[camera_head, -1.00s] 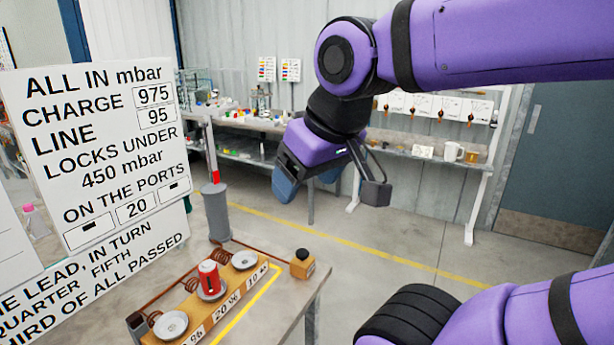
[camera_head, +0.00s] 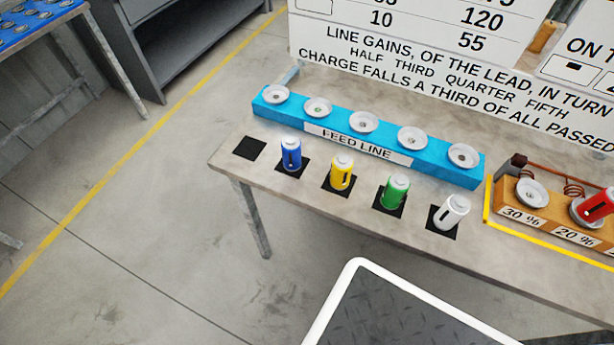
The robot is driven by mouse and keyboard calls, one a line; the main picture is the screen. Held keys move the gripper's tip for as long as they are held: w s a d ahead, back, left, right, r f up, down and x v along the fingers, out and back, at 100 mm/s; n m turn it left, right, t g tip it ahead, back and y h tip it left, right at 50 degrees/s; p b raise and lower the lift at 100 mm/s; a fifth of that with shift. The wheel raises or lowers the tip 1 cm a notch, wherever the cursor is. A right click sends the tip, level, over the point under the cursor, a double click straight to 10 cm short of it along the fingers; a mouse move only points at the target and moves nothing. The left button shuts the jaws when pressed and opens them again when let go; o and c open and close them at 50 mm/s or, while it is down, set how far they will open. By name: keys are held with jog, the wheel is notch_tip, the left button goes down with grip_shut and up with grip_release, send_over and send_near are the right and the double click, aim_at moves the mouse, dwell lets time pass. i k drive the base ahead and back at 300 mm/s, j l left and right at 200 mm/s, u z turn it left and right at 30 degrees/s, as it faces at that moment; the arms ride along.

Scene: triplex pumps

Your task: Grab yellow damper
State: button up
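The yellow damper (camera_head: 342,173) is a small upright cylinder with a pale top and a dark slot on its side. It stands on a black square on the table (camera_head: 262,184), between the blue damper (camera_head: 291,154) and the green damper (camera_head: 394,191). Nothing touches it. My gripper is outside the view, so its state does not show.
A white damper (camera_head: 452,212) stands right of the green one. A blue feed line block (camera_head: 360,147) with several cups lies behind the row. An orange block (camera_head: 545,216) holds a red damper (camera_head: 597,207) at right. One black square (camera_head: 250,148) is empty. Open floor lies at left.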

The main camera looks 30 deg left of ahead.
aim_at(343, 164)
jog(key=u, duration=1.25)
